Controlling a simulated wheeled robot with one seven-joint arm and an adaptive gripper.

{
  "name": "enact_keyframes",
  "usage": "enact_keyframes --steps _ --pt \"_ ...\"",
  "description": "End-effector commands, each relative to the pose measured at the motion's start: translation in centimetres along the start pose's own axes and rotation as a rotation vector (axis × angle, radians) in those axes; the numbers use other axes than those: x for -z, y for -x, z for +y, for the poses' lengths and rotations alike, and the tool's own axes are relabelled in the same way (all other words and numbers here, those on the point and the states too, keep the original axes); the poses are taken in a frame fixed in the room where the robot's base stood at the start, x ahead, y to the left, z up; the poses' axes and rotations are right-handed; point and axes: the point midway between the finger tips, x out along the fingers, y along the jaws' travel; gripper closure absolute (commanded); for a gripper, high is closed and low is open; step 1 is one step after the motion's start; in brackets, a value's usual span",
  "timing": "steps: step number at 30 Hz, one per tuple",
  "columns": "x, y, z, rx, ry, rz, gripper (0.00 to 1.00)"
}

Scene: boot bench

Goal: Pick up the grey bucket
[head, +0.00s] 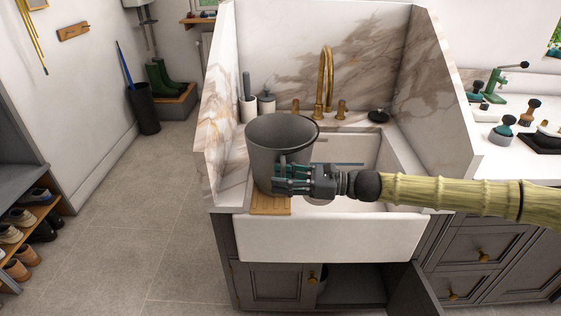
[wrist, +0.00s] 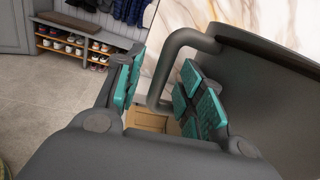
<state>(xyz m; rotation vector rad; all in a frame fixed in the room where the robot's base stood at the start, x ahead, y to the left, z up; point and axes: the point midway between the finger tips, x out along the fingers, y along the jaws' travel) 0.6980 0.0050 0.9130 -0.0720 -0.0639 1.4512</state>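The grey bucket (head: 278,142) stands upright at the left end of the white sink, seemingly on a wooden board (head: 270,206). My gripper (head: 282,180) is at the bucket's near side, in front of its lower wall. In the wrist view the bucket's dark wall (wrist: 270,90) fills the right side, and its looped handle (wrist: 158,75) shows between the teal finger pads of my gripper (wrist: 160,92). The fingers are apart, with gaps visible beside the handle bar. The bucket's base is partly hidden by my gripper.
The sink (head: 330,238) has a brass tap (head: 326,80) behind it and marble walls at both sides. A soap bottle (head: 266,103) and a brush holder (head: 248,108) stand behind the bucket. A cabinet door (head: 415,292) below hangs open.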

Motion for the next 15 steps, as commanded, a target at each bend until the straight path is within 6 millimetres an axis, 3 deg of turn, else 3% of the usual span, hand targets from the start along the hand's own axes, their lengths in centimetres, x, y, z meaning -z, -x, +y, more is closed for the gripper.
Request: enact_keyframes --steps 1,6,15 --pt "0.0 0.01 0.0 0.0 0.0 0.0 0.67" --pt "-0.01 0.01 0.02 0.0 0.0 0.0 0.98" --pt "0.08 0.03 0.03 0.0 -0.001 0.001 1.0"
